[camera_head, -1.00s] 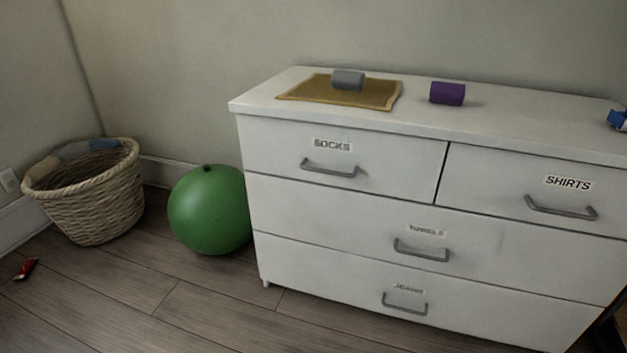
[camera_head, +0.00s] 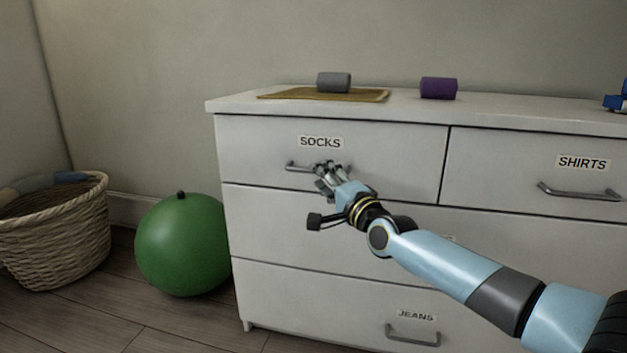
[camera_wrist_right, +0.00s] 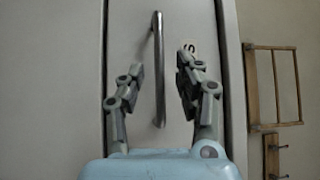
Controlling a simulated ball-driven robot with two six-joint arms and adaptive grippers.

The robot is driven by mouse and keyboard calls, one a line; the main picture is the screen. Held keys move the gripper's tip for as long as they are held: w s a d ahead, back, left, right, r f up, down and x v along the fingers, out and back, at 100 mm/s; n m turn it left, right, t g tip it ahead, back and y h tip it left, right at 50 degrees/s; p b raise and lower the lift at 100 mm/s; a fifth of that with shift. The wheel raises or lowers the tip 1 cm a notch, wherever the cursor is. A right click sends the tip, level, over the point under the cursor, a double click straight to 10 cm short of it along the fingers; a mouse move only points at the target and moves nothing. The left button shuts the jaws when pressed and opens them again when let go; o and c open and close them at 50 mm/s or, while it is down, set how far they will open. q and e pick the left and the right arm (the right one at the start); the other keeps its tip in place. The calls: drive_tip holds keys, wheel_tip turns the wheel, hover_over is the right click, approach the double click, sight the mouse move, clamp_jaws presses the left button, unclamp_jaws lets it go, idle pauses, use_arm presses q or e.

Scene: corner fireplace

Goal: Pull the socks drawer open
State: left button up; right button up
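The socks drawer (camera_head: 400,165) is the shut upper-left drawer of the white dresser, labelled SOCKS (camera_head: 320,142). Its grey bar handle (camera_head: 295,166) is partly hidden by my right gripper (camera_head: 328,170) in the head view. In the right wrist view, the handle (camera_wrist_right: 158,65) shows as an upright bar between the two spread fingers of my right gripper (camera_wrist_right: 162,70). The gripper is open, with a gap to the bar on each side in the picture. I cannot tell how deep the bar sits between the fingers. My left gripper is not in view.
On the dresser top (camera_head: 520,112) are a grey roll (camera_head: 334,82) on a tan mat (camera_head: 275,95), and a purple roll (camera_head: 438,88). The shirts drawer (camera_head: 500,160) is beside the socks drawer. A green ball (camera_head: 182,245) and wicker basket (camera_head: 60,240) stand left.

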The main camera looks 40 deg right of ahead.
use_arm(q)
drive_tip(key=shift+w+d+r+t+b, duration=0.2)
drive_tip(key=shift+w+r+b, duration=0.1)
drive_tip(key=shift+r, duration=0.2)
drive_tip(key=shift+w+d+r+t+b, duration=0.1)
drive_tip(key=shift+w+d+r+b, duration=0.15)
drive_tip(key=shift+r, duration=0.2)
use_arm(e)
drive_tip(key=shift+w+d+r, duration=0.1)
drive_tip(key=shift+w+r, duration=0.1)
drive_tip(key=shift+w, duration=1.7)
clamp_jaws()
